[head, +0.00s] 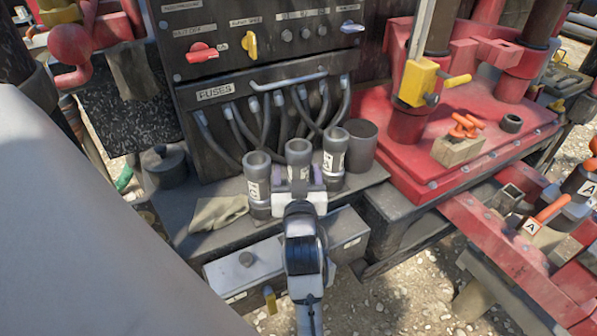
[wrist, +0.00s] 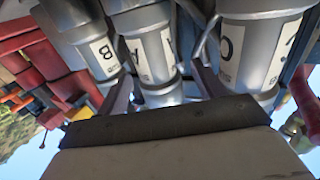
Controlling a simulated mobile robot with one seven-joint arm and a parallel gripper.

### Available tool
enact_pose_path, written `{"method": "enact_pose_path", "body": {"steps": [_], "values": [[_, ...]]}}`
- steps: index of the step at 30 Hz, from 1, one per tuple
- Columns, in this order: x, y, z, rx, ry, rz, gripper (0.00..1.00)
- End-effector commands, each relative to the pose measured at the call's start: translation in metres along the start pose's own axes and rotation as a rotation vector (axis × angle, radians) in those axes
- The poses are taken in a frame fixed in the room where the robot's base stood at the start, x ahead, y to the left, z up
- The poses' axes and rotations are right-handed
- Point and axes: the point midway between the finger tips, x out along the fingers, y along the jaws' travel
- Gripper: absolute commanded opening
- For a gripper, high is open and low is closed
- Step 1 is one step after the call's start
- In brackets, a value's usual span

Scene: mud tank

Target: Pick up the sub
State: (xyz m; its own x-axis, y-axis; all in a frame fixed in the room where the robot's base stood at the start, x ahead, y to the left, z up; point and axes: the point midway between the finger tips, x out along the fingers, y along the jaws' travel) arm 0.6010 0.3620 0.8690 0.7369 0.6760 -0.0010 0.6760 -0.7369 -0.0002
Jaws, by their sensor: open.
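Three grey metal subs stand upright in a row on the dark shelf: a left one (head: 258,180), a middle one (head: 299,154) and a right one (head: 334,152). In the wrist view the middle sub bears an A label (wrist: 150,55), one beside it a B (wrist: 103,52) and the other a C (wrist: 258,45). My gripper (head: 299,187) is open at the middle sub. In the wrist view its fingers (wrist: 162,88) lie on either side of the A sub, with no clear grip on it. The middle sub's lower part is hidden by my gripper in the head view.
A dark cylinder (head: 361,145) stands close to the right sub. A cloth glove (head: 217,213) and a lidded pot (head: 165,167) lie to the left. A black fuse panel (head: 262,60) with hanging cables rises close behind. Red machinery (head: 450,140) is at the right.

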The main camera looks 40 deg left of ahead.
Motion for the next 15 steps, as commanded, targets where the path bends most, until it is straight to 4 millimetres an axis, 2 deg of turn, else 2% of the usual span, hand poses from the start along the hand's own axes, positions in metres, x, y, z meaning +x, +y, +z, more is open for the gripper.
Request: {"method": "enact_pose_path", "body": {"steps": [5,12,15], "values": [[0.015,0.001,-0.003,0.000,0.001,0.000,0.69],[0.048,0.004,-0.004,0.001,0.001,-0.001,0.69],[0.054,0.004,-0.003,0.000,0.002,0.001,0.69]]}}
